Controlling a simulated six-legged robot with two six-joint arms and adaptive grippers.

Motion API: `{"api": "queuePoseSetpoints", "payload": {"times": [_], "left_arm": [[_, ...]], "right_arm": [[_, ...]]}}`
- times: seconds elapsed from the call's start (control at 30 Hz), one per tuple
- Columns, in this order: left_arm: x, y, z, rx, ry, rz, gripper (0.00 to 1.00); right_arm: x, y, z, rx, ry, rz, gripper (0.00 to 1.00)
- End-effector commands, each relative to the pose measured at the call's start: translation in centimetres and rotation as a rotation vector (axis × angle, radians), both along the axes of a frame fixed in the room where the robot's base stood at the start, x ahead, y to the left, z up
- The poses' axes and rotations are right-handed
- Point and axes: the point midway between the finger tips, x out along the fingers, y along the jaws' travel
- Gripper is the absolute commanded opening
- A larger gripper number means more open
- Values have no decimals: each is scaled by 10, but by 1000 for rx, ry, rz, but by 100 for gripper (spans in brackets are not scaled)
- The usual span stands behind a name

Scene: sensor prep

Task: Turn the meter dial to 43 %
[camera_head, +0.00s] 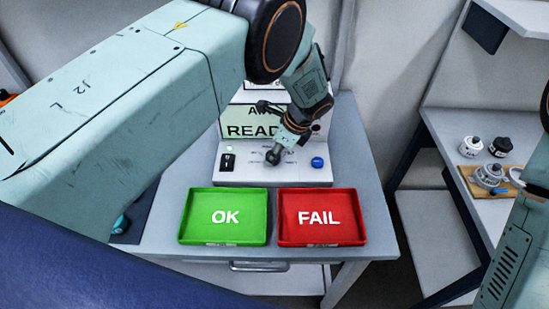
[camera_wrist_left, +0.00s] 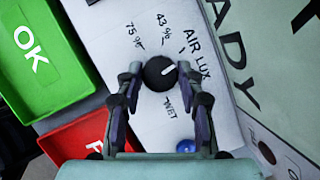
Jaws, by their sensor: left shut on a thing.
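The black round meter dial (camera_wrist_left: 158,73) sits on the white panel of the meter (camera_head: 300,172). Its short white pointer line points up and right in the left wrist view, toward the AIR lettering and to the right of the 43 % label (camera_wrist_left: 163,24). The 75 % label (camera_wrist_left: 133,35) is left of that and WET (camera_wrist_left: 171,108) is below the dial. My left gripper (camera_wrist_left: 160,78) is shut on the dial, one finger on each side. In the head view my left gripper (camera_head: 274,156) reaches down to the panel and mostly hides the dial. My right gripper is out of view.
A green OK tray (camera_head: 225,238) and a red FAIL tray (camera_head: 322,239) stand in front of the meter. A blue button (camera_head: 317,162) and a black switch (camera_head: 227,161) flank the dial. A side shelf at right holds a wooden board (camera_head: 476,186) and jars.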

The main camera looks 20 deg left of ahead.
Motion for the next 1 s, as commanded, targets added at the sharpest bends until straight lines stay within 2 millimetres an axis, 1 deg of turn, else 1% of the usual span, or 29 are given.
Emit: {"api": "queuePoseSetpoints", "payload": {"times": [0.03, 0.3, 0.5, 0.8, 1.0], "left_arm": [[2, 0, -4, -1, -5, 47, 6], [4, 0, -4, 0, -3, 302, 6], [5, 1, -4, -1, -3, 474, 6], [5, 1, -2, 0, -2, 661, 6], [5, 2, -1, 1, -1, 729, 6]], "right_arm": [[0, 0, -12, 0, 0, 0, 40], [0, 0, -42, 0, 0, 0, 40], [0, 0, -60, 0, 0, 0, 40], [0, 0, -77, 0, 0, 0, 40], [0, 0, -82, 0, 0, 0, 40]]}}
